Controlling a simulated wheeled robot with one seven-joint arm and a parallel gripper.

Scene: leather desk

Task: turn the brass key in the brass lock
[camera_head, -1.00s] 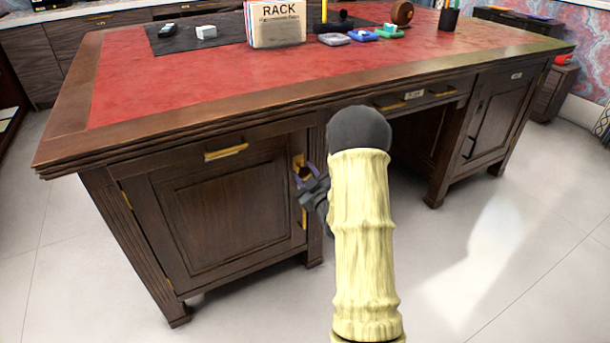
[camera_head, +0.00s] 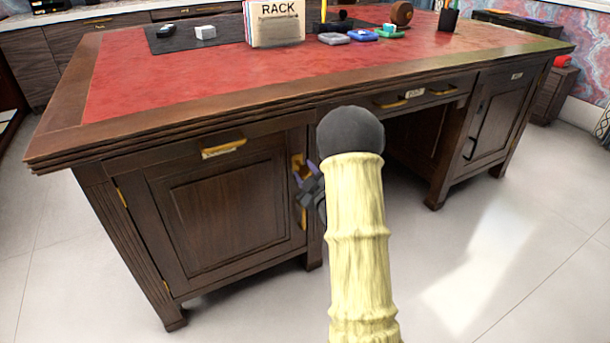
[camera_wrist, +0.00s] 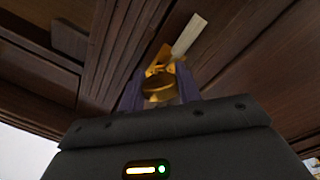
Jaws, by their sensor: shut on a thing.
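The brass lock (camera_head: 298,163) is a small brass plate at the upper right edge of the left cabinet door. It also shows in the wrist view (camera_wrist: 163,53), partly hidden behind my gripper. The brass key (camera_wrist: 158,88) shows in the wrist view between the fingers, at the lock; how far it sits in the keyhole is hidden. My gripper (camera_head: 304,174) is at the lock, its dark fingers shut on the key. In the wrist view the fingers (camera_wrist: 160,90) stand on either side of the brass.
The desk (camera_head: 200,98) has a red leather top with a rack, a dark mat and small items. The left cabinet door (camera_head: 228,208) is shut, with a brass drawer handle (camera_head: 223,147) above it. The floor in front is clear.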

